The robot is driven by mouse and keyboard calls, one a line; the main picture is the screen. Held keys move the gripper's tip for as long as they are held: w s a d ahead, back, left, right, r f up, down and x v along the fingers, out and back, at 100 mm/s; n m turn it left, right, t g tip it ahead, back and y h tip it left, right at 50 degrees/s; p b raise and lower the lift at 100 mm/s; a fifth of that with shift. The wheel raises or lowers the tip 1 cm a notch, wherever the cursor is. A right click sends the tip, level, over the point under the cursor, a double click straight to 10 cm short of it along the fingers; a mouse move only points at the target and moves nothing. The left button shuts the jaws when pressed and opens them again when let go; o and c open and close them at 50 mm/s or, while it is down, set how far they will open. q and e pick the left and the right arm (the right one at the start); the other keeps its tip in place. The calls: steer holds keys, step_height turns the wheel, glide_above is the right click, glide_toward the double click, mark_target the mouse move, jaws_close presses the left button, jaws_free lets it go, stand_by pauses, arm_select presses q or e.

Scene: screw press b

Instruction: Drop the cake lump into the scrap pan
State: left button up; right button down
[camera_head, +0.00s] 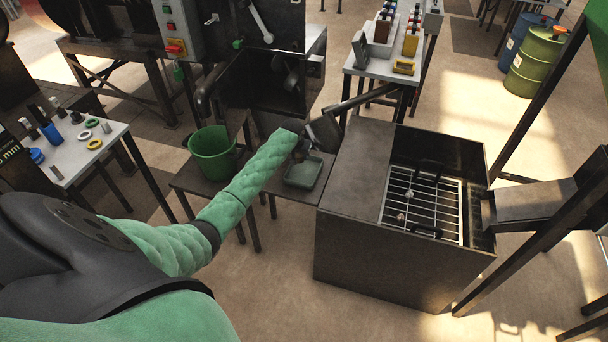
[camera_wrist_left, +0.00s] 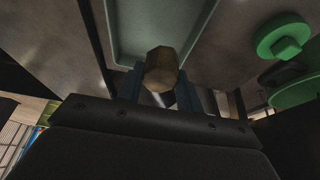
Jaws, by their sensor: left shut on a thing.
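The bare pan floor that shows is empty. In the head view the lump is too small and dark to make out surely. My right gripper is not in view.
A green bucket (camera_head: 212,155) stands left of the pan on the low stand. A dark metal box with a grate (camera_head: 425,200) stands close on the right. The dark press (camera_head: 265,70) rises behind. A parts table (camera_head: 75,150) is at far left.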

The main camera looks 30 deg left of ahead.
arm_select(q)
steer(key=o, duration=1.1)
steer(key=shift+c, duration=0.2)
steer(key=shift+s+r, duration=0.15)
steer(key=shift+r, duration=0.3)
steer(key=b+v, duration=0.2)
steer(key=v, duration=0.4)
steer(key=shift+s+r, duration=0.2)
steer(key=shift+r, duration=0.15)
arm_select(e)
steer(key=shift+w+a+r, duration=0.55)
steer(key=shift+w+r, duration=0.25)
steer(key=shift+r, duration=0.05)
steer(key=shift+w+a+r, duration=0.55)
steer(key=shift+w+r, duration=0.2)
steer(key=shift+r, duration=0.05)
arm_select(q)
steer(key=shift+d, duration=0.1)
